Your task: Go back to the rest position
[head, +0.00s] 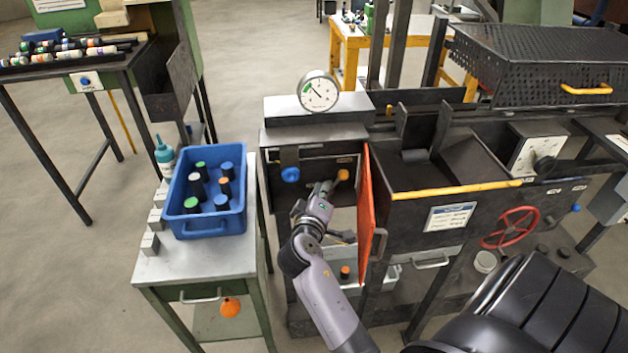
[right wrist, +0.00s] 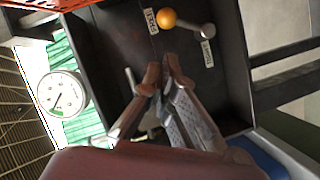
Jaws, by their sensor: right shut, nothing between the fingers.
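In the head view this knob (head: 343,174) is just above and right of the fingertips. The fingers look apart from it. My left gripper is not in view.
A blue bin (head: 207,224) of dark bottles stands on the side table (head: 180,265) to the left. A round gauge (head: 318,91) stands on the cabinet.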

